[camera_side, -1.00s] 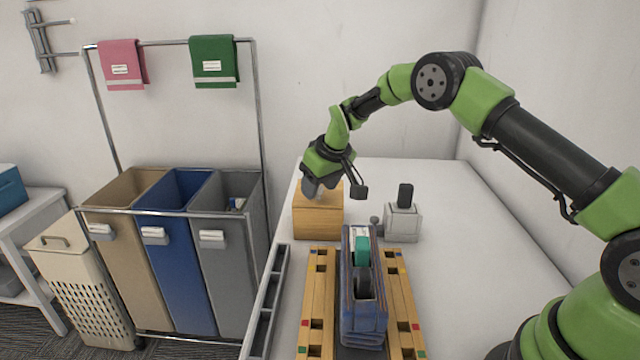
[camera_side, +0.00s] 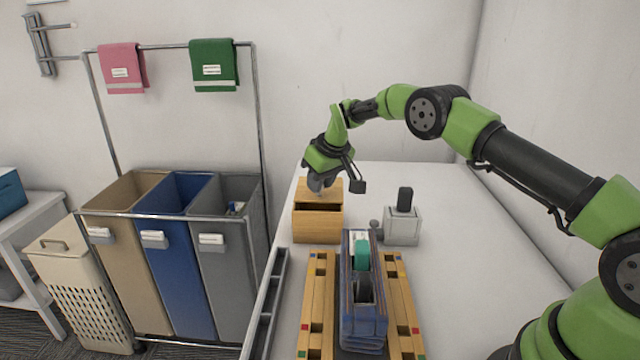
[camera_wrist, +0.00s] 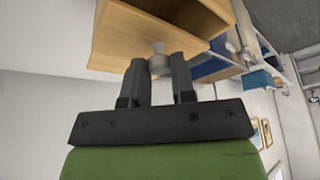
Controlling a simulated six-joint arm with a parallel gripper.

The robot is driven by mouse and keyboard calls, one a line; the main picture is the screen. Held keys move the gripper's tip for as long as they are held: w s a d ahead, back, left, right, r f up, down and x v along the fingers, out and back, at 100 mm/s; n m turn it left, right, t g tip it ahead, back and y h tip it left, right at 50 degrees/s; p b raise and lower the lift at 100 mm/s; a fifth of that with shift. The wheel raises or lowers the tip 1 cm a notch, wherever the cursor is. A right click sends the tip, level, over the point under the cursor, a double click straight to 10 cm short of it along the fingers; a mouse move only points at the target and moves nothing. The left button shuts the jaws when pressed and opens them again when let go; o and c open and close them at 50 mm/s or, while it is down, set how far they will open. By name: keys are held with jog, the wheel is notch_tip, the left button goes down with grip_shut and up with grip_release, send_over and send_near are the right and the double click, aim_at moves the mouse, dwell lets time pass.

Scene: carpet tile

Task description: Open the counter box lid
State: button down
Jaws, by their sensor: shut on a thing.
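The wooden counter box (camera_side: 317,228) stands at the back left of the white counter. Its lid (camera_side: 332,188) is tilted up from the front, and a dark gap shows between lid and box front. In the wrist view, a pale round knob (camera_wrist: 158,64) sits between the two fingers of my gripper (camera_wrist: 160,70), against the wooden lid (camera_wrist: 118,62). My gripper is shut on this knob. In the side view, my gripper (camera_side: 316,186) is at the lid and partly covers it. The inside of the box is too dark to make out.
A grey block with a black upright part (camera_side: 403,222) stands close to the box's right. A blue rack (camera_side: 362,310) between wooden rails (camera_side: 318,300) lies in front. Laundry bins (camera_side: 180,260) stand left of the counter.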

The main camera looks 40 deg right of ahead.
dwell(0.3)
jog(key=c, duration=0.9)
grip_release()
jog(key=shift+c, duration=0.2)
jog(key=shift+r, duration=0.1)
jog(key=v, duration=0.9)
jog(key=shift+s+r, duration=0.2)
jog(key=shift+r, duration=0.15)
jog(key=shift+c, duration=0.2)
